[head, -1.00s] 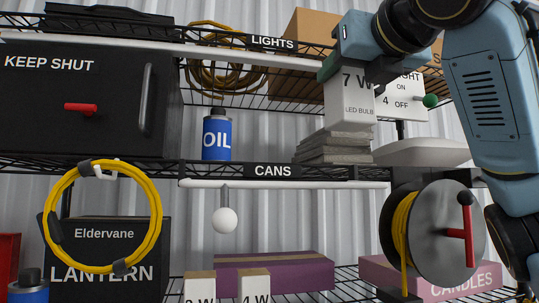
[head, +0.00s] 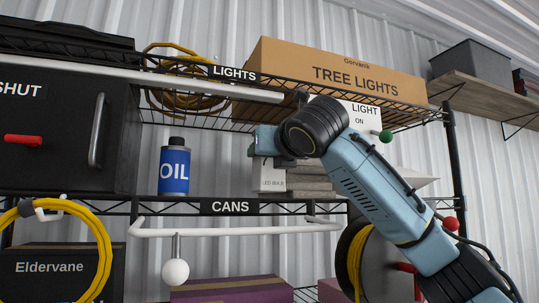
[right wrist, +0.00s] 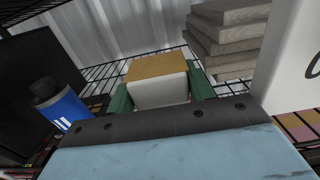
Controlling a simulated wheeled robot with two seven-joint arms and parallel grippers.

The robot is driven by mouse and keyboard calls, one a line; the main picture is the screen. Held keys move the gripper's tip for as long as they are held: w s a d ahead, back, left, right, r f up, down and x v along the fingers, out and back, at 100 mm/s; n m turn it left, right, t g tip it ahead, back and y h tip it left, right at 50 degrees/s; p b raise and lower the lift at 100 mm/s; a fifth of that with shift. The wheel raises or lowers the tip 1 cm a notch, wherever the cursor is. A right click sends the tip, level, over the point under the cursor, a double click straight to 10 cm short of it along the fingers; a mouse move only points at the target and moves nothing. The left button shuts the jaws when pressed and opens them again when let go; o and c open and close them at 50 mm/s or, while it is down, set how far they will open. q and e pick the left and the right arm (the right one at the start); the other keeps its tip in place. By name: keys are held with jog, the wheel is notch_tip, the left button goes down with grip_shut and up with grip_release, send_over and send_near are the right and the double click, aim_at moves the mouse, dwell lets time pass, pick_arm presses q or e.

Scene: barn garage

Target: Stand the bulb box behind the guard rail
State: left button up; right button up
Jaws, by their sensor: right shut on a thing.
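The white bulb box (head: 271,177), marked "LED BULB", is upright at the level of the CANS shelf, between the oil can and a stack of grey slabs. My right gripper (head: 272,145) is shut on its upper part. In the right wrist view the box (right wrist: 160,92) shows a tan face and a white face between green fingers (right wrist: 160,98). I cannot tell whether its base touches the shelf. The white guard rail (head: 235,231) runs along the front of the CANS shelf, below the box in the picture. My left gripper is not in view.
The blue oil can (head: 174,168) stands left of the box. The LIGHTS shelf (head: 300,88) is overhead, and a black cabinet (head: 60,125) is at left.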

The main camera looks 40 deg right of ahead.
jog(key=shift+d+f, duration=0.1)
jog(key=shift+f, duration=0.45)
jog(key=o, duration=1)
jog(key=shift+f, duration=0.15)
jog(key=shift+c, duration=0.2)
jog(key=shift+r, duration=0.25)
jog(key=shift+s, duration=0.4)
jog(key=b+v, duration=0.3)
jog(key=v, duration=0.8)
jog(key=shift+s+b, duration=0.15)
jog(key=shift+b, duration=0.15)
